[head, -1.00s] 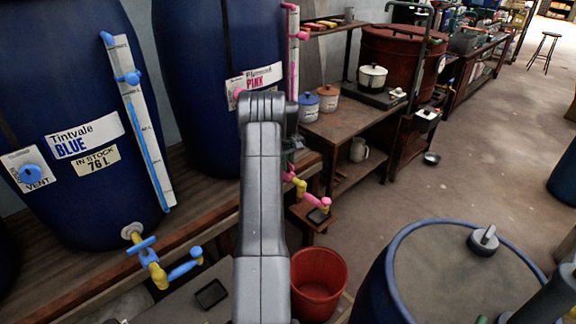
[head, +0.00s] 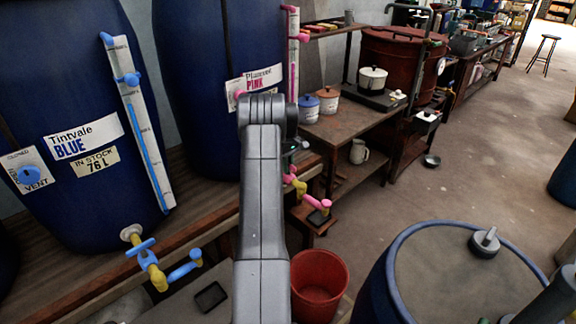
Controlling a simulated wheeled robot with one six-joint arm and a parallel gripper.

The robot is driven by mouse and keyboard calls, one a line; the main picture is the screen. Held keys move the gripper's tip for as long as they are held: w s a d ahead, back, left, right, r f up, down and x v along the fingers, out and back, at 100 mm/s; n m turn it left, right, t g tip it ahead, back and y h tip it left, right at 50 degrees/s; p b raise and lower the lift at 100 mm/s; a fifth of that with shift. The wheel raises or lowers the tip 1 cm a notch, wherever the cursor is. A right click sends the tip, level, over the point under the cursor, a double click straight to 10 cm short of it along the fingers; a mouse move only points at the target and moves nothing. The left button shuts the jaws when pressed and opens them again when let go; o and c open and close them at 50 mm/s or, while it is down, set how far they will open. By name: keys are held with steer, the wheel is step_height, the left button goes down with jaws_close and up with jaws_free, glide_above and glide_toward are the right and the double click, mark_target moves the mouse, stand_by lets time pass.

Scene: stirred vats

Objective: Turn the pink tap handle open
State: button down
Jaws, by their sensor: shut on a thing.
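The pink tap (head: 318,204) sticks out low from the pink vat (head: 200,70), with a yellow body and a pink spout end. Its handle is mostly hidden behind my arm; a bit of pink shows just below my gripper. My gripper (head: 292,155) is a small dark shape beyond my raised grey arm, at the tap. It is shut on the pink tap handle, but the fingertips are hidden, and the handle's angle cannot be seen.
The blue vat's tap (head: 150,262) juts out at the left. A blue drum (head: 450,270) stands at the front right. A bench (head: 345,125) with pots is behind; open floor lies to the right.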

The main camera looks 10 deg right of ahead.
steer(key=c, duration=1.4)
jaws_free()
steer(key=shift+c, duration=0.2)
steer(key=shift+r, duration=0.15)
step_height(320, 180, up, 14)
steer(key=shift+f, duration=0.3)
step_height(320, 180, down, 14)
steer(key=shift+r, duration=0.15)
